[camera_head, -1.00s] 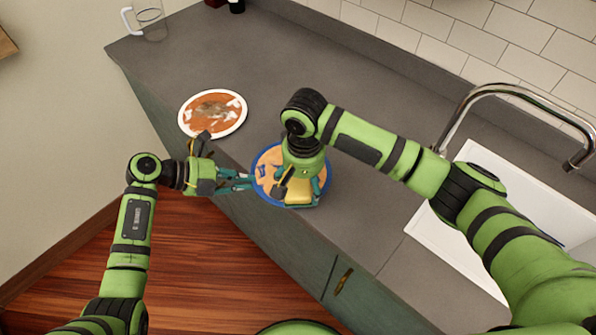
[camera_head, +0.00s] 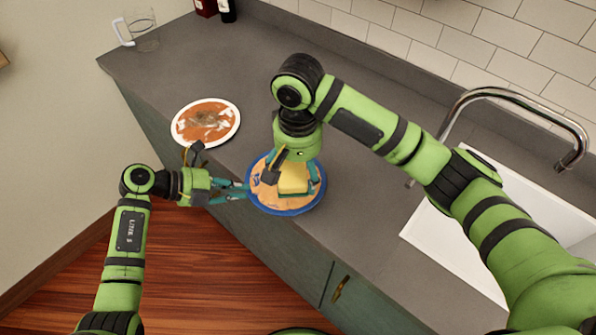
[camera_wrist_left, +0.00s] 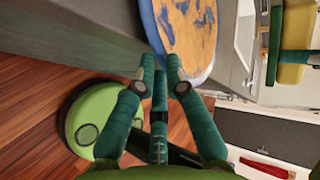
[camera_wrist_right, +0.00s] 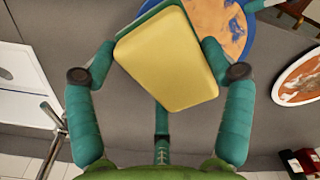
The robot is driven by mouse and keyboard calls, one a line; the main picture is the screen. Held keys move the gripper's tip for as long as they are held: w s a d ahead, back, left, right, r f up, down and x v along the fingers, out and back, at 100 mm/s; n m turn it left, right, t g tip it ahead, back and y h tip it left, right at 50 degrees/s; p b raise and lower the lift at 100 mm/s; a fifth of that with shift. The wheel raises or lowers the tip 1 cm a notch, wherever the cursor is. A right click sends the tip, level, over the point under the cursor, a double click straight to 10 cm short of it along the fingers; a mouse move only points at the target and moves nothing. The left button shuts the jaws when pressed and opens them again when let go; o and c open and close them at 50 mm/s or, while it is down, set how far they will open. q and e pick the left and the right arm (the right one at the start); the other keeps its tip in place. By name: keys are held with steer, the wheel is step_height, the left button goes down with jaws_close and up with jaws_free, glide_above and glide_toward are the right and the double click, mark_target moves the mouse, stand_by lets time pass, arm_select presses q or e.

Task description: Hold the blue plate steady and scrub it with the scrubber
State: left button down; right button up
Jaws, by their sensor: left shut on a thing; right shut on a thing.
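The blue plate (camera_head: 285,208) lies on the counter near its front edge, with orange-brown smears across its face. My left gripper (camera_head: 246,190) is shut on the plate's left rim; the left wrist view also shows the fingers at the plate's rim (camera_wrist_left: 155,28). My right gripper (camera_head: 297,172) is shut on the scrubber (camera_head: 293,180), a yellow and green block, over the plate. The scrubber fills the middle of the right wrist view (camera_wrist_right: 167,62). In the left wrist view a gap shows between scrubber (camera_wrist_left: 290,73) and plate. The scrubber hides part of the plate.
A white-rimmed plate (camera_head: 235,128) with orange-red smears lies on the counter to the left. A white sink (camera_head: 440,240) with a metal faucet (camera_head: 490,92) is at the right. A glass pitcher (camera_head: 143,30) stands at the far left. Counter behind the blue plate is clear.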

stand_by(0.3)
arm_select(q)
steer(key=c, duration=1.2)
jaws_free()
steer(key=v, duration=1.2)
steer(key=shift+a, duration=0.1)
